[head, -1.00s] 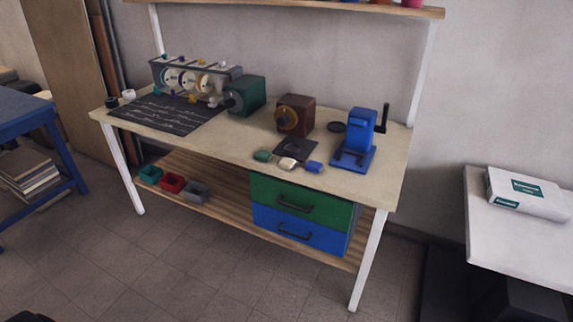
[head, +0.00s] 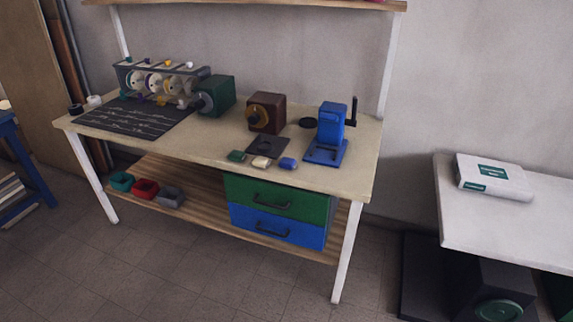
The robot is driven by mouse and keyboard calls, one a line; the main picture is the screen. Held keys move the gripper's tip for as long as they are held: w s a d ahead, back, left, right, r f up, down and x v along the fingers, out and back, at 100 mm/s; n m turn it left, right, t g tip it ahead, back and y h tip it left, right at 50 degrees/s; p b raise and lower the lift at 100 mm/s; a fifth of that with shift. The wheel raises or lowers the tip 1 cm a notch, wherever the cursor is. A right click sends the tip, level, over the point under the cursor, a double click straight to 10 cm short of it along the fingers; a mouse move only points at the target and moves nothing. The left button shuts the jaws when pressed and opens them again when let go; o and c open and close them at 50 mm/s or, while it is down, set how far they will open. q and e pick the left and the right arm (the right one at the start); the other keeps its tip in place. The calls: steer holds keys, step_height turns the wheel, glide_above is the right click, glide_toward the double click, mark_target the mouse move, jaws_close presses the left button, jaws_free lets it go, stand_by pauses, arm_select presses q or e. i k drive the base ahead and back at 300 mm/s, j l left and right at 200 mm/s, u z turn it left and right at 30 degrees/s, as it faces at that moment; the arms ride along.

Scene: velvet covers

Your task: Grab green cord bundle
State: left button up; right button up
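A small green bundle (head: 236,156), which looks like the green cord bundle, lies near the front edge of the workbench (head: 200,143). A cream bundle (head: 261,162) and a blue bundle (head: 287,163) lie in a row to its right. The green one is at the left end of this row, in front of a dark square pad (head: 268,146). Nothing covers it. Neither of my grippers shows in the head view.
A green machine (head: 215,95), a brown machine (head: 266,112) and a blue press (head: 328,135) stand on the bench. A green drawer (head: 275,198) is below. A white table (head: 490,222) stands right. Floor in front is clear.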

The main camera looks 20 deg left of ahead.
mark_target(235, 155)
steer(key=i+j, duration=0.9)
steer(key=j, duration=0.2)
